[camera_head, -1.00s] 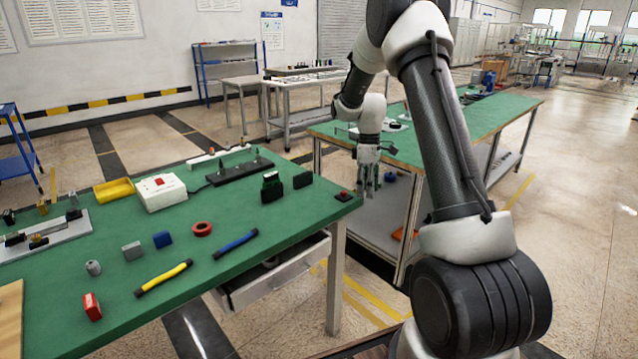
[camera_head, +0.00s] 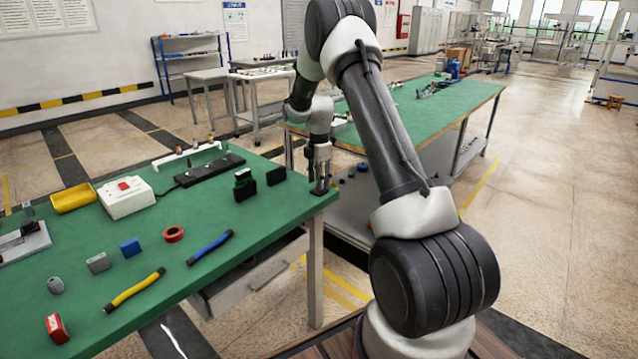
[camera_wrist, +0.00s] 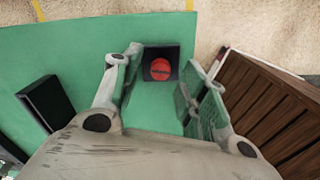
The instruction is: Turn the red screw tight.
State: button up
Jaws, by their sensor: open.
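The red screw (camera_wrist: 160,69) is a round red head with a dark slot across it, set in a black square block (camera_wrist: 172,53). The block lies near the corner of the green table. My gripper (camera_wrist: 160,88) is open and points down over the block, with one finger to each side of the screw in the wrist view. The fingers do not visibly touch the screw. In the head view my gripper (camera_head: 319,180) is over the table's right corner and hides most of the block and the screw.
A second green table (camera_head: 440,105) stands behind.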

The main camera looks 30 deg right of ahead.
jog(key=shift+f, duration=0.7)
grip_shut()
